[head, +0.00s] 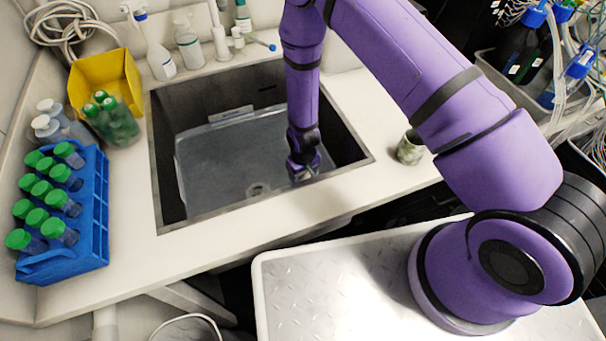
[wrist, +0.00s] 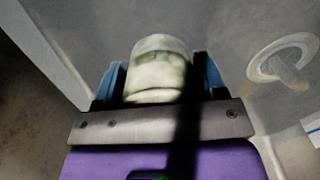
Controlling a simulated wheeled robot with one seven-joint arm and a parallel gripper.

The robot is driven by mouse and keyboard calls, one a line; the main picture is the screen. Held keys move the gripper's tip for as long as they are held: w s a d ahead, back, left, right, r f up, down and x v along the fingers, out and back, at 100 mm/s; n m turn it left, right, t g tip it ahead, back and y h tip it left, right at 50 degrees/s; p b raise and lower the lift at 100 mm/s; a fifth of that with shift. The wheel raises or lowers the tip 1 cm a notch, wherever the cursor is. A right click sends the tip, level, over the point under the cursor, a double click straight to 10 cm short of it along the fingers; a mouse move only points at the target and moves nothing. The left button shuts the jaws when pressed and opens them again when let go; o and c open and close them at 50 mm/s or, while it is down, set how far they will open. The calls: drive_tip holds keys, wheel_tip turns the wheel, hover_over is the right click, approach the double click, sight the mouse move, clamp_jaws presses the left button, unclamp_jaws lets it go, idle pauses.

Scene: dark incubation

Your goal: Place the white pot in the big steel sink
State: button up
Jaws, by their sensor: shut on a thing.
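The big steel sink (head: 168,190) is set into the white counter in the head view. My gripper (head: 303,172) reaches straight down inside the sink opening, right of its middle. In the wrist view, my gripper (wrist: 160,88) is shut on the white pot (wrist: 158,68), a small pale cylinder with a greenish tint, between its two blue fingers. In the head view I cannot make out the held pot, as the gripper hides it. I cannot tell whether its base touches the surface below.
A translucent tub (head: 215,150) lies in the sink. A similar small pot (head: 410,148) stands on the counter right of the sink. A blue rack (head: 95,215) of green-capped tubes and a yellow bin (head: 105,72) stand left; bottles (head: 160,58) line the back.

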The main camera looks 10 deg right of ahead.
drive_tip(key=shift+f, duration=0.25)
drive_tip(key=shift+f, duration=0.15)
drive_tip(key=o, duration=1)
drive_tip(key=shift+c, duration=0.2)
wheel_tip(320, 180, up, 12)
drive_tip(key=shift+r, duration=0.2)
